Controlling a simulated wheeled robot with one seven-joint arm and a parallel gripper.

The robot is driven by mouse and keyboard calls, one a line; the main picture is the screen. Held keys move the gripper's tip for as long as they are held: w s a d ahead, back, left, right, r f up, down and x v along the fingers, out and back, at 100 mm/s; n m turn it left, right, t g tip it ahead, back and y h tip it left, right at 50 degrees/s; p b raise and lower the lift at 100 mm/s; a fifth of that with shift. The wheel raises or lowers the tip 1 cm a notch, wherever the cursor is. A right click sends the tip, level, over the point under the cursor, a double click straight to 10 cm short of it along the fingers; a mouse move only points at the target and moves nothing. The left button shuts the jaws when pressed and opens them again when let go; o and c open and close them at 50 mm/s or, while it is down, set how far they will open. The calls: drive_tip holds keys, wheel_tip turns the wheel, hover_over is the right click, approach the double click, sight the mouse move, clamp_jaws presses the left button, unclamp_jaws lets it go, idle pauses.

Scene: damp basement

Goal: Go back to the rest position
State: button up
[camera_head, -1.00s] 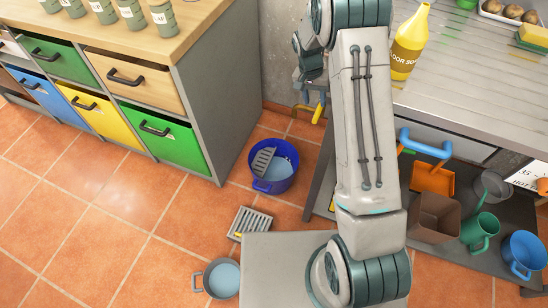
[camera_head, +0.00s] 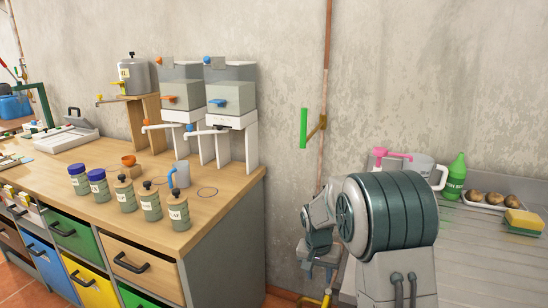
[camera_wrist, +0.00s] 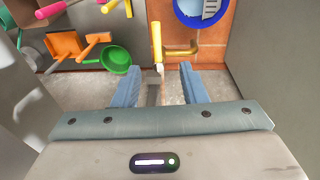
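My gripper (camera_wrist: 158,80) is open in the wrist view, with its two blue fingers apart and nothing held between them. A yellow valve lever (camera_wrist: 156,42) on a brass-coloured pipe shows just beyond the fingertips, roughly in line with the gap; I cannot tell whether it touches them. In the head view my wrist hangs low by the wall, folded down behind my large arm joint, and the fingers are hard to make out. The yellow lever (camera_head: 327,298) shows just below it at the bottom edge.
The wooden counter (camera_head: 225,190) with jars and dispensers stands left. The metal worktop (camera_head: 480,240) with a green bottle (camera_head: 455,177) and potatoes is right. A green lever (camera_head: 303,128) sits on the wall pipe. A blue basin (camera_wrist: 203,12) lies on the floor.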

drive_tip(key=s+r+t+p, duration=0.15)
drive_tip(key=s+r, duration=0.35)
drive_tip(key=r, duration=0.5)
drive_tip(key=s+r+n+p, duration=0.1)
drive_tip(key=s+r+p, duration=0.1)
drive_tip(key=s+r, duration=0.2)
drive_tip(key=s+d+r+n+p, duration=0.1)
drive_tip(key=s+r, duration=0.3)
drive_tip(key=s, duration=0.7)
drive_tip(key=s+d+r+n+y+p, duration=0.1)
drive_tip(key=s+r+n+p, duration=0.1)
drive_tip(key=s+r+p, duration=0.2)
drive_tip(key=s, duration=0.3)
drive_tip(key=shift+s+d+r, duration=0.15)
drive_tip(key=shift+s+r, duration=0.1)
drive_tip(key=shift+s, duration=0.05)
drive_tip(key=shift+t, duration=0.25)
